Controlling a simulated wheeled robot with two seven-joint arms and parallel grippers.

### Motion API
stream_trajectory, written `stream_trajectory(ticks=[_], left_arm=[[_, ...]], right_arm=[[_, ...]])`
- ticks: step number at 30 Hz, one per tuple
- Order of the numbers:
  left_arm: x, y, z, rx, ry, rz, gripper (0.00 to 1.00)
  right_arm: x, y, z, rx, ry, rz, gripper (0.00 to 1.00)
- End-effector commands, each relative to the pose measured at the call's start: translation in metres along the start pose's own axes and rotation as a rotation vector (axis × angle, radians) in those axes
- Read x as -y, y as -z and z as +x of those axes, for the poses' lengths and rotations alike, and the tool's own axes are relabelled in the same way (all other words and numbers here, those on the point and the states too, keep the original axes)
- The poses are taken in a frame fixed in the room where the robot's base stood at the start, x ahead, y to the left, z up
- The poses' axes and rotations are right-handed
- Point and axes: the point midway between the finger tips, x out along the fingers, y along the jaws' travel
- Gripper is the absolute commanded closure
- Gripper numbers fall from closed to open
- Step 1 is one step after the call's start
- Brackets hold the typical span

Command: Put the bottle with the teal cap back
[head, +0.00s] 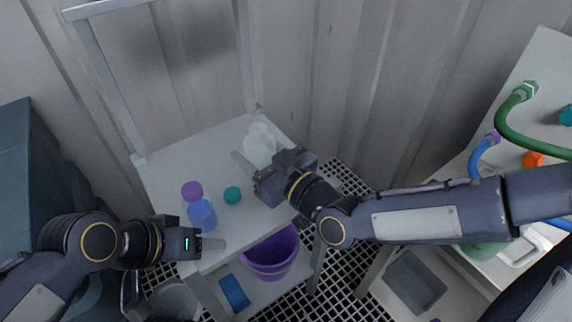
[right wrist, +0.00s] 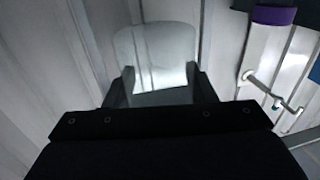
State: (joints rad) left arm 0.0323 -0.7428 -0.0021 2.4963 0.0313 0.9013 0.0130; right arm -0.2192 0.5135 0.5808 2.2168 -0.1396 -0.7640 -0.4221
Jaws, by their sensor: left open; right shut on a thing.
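My right gripper (head: 256,172) is shut on a clear, whitish vessel (head: 260,143) at the back of the small pale table (head: 165,177). The vessel also shows between the fingers in the right wrist view (right wrist: 155,55); I cannot tell whether it touches the table. A small teal cap (head: 232,195) is on the table, apart from the vessel; no bottle body shows under it. A bottle with a purple cap (head: 192,190) and blue liquid stands at the table's left front. My left gripper (head: 212,245) is open and empty at the table's front edge, near that bottle.
A purple bucket (head: 270,262) and a blue block (head: 234,292) are below the tabletop. A bench at the right holds a green hose (head: 512,125) and a blue hose (head: 477,155). A corrugated wall (head: 350,70) stands close behind. Dark grating covers the floor.

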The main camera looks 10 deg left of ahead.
Motion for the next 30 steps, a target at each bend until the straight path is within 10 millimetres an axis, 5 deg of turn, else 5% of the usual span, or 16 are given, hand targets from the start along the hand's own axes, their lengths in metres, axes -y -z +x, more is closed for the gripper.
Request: stream_trajectory(ticks=[5, 12, 24, 30], left_arm=[[-0.001, 0.001, -0.002, 0.000, 0.000, 0.000, 0.44], [0.001, -0.001, 0.001, 0.000, 0.000, 0.000, 0.44], [0.002, -0.003, 0.005, 0.000, 0.000, 0.000, 0.44], [0.002, -0.003, 0.005, 0.000, 0.000, 0.000, 0.44]], right_arm=[[-0.047, -0.022, 0.009, 0.003, -0.007, 0.005, 0.81], [-0.075, -0.062, 0.015, 0.001, -0.002, 0.003, 0.81], [-0.089, -0.103, 0.018, 0.000, 0.000, 0.002, 0.81], [-0.089, -0.108, 0.018, -0.002, 0.000, -0.001, 0.81]])
